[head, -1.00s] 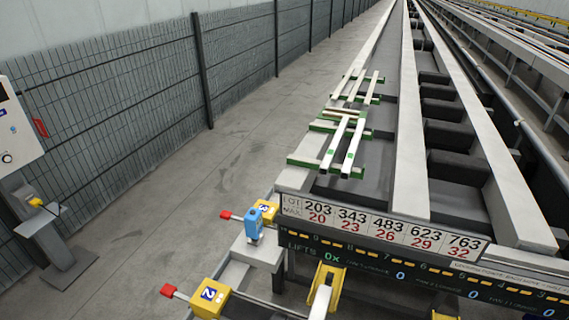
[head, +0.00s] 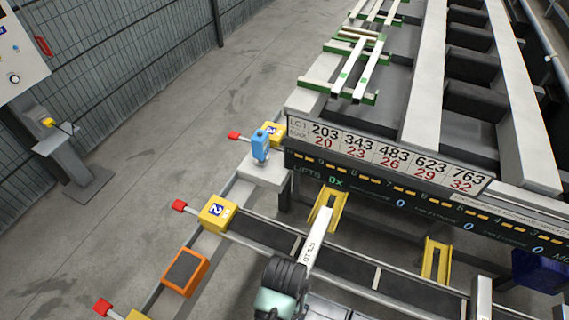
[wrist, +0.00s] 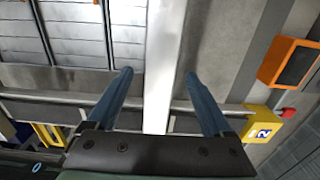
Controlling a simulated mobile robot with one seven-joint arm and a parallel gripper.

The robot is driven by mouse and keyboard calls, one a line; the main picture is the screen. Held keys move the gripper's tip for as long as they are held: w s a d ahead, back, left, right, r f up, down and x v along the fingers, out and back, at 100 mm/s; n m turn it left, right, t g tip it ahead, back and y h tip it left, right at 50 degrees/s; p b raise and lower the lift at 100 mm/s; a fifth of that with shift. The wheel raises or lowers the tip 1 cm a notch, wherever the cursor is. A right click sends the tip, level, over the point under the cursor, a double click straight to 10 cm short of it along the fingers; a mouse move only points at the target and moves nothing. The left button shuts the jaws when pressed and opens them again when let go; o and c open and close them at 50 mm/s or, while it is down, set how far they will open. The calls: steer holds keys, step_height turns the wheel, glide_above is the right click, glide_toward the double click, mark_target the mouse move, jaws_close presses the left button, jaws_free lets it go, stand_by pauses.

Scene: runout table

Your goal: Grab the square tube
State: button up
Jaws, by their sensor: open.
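A white square tube (head: 317,238) with dark lettering lies in a yellow V-shaped cradle at the front of the runout table. Its near end is hidden behind my dark wrist in the head view. In the wrist view the tube (wrist: 160,45) runs up the middle of the picture. My gripper (wrist: 158,74) is open, with one blue finger on each side of the tube in that view. Gaps show between the tube and both fingers. I cannot tell how deep the tube sits between them. The fingertips are not clear in the head view.
A second yellow cradle (head: 436,262) is to the right. Yellow blocks with red knobs (head: 217,212), a blue device (head: 260,146) and an orange box (head: 184,272) line the left side. Several white tubes lie on green-ended supports further back. Open floor is at left.

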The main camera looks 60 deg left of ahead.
steer(key=shift+f, duration=1.1)
jaws_close()
steer(key=shift+w+r, duration=0.1)
stand_by(0.5)
